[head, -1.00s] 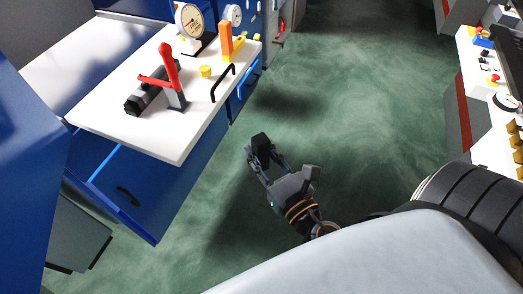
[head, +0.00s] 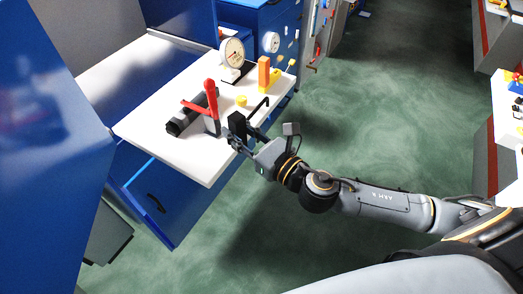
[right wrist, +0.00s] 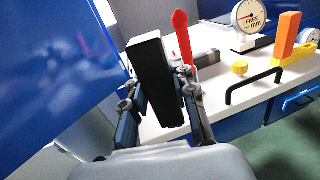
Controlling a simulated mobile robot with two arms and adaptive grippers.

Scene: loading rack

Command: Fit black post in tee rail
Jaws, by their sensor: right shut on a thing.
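My right gripper (head: 236,142) is shut on a black post (head: 237,124), held up at the front right edge of the white worktop. In the right wrist view the black post (right wrist: 152,75) stands slightly tilted between the fingers (right wrist: 160,105). A dark grey bar (head: 186,120), which looks like the tee rail, lies on the worktop left of the gripper, beside a clamp with a red handle (head: 211,95). My left gripper is not in view.
The white worktop (head: 205,165) has a bare front corner. It also carries a dial gauge (head: 232,53), an orange block (head: 263,73), a yellow knob (head: 241,101) and a black bar handle (head: 259,109). A blue cabinet stands at left; green floor is open at right.

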